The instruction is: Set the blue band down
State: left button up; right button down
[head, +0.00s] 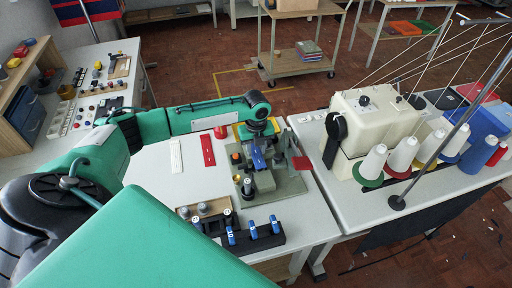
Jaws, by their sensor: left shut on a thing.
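My left gripper (258,143) reaches in from the left over the grey-green fixture plate (284,187) on the white table. It is shut on the blue band (258,158), which hangs just below the fingers above the fixture. I cannot tell whether the band touches the fixture beneath it. My right gripper is not in view.
A black rack with blue-handled pieces (268,239) and a wooden block with grey knobs (186,212) stand at the table's front. A cream sewing machine (375,125) and thread cones (402,153) stand right. Bare table lies left of the white band.

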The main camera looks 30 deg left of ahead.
pick_arm(q)
jog(key=shift+s+f, duration=0.2)
jog(key=shift+f, duration=0.15)
